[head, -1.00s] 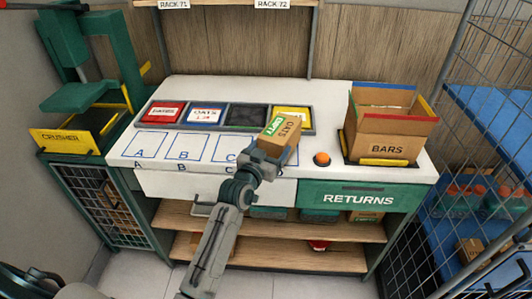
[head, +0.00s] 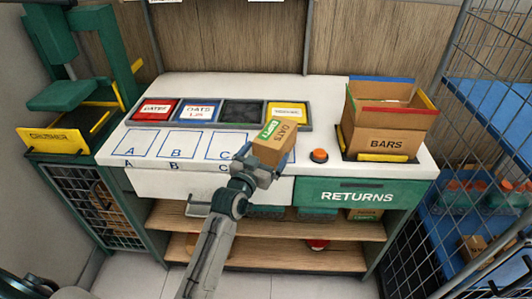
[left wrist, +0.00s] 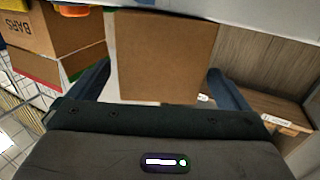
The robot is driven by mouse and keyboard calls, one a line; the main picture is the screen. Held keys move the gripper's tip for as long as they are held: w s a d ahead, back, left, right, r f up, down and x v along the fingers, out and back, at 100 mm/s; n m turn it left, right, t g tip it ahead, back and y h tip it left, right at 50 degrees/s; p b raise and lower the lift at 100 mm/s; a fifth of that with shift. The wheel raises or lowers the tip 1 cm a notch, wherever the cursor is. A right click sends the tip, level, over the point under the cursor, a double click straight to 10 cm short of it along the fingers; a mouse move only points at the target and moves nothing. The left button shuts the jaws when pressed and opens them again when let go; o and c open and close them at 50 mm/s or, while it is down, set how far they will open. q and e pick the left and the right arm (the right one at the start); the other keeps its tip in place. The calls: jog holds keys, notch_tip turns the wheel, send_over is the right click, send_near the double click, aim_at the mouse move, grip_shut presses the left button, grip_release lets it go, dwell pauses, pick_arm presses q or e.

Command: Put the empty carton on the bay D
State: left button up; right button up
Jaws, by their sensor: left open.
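The empty carton (head: 275,143) is a brown box marked OATS with a green EMPTY label. It sits tilted at the front right of the white counter, where the row of blue outlined bays A, B, C continues. My left gripper (head: 257,166) is at the carton's near side, open. In the left wrist view the carton's plain brown face (left wrist: 165,55) lies between the two spread fingers. I cannot tell if the carton rests flat on the counter. My right gripper is not in view.
Behind the bays is a row of coloured trays (head: 219,126). An orange button (head: 319,156) is right of the carton, then an open BARS box (head: 388,140). A green RETURNS drawer (head: 347,195) is below. A crusher (head: 60,140) stands left, a wire cage (head: 480,150) right.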

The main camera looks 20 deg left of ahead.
pick_arm(q)
jog(key=s+a+b, duration=0.1)
jog(key=s, duration=1)
jog(key=shift+b, duration=0.4)
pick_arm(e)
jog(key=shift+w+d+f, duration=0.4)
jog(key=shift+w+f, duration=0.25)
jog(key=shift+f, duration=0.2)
pick_arm(q)
jog(key=shift+a, duration=0.1)
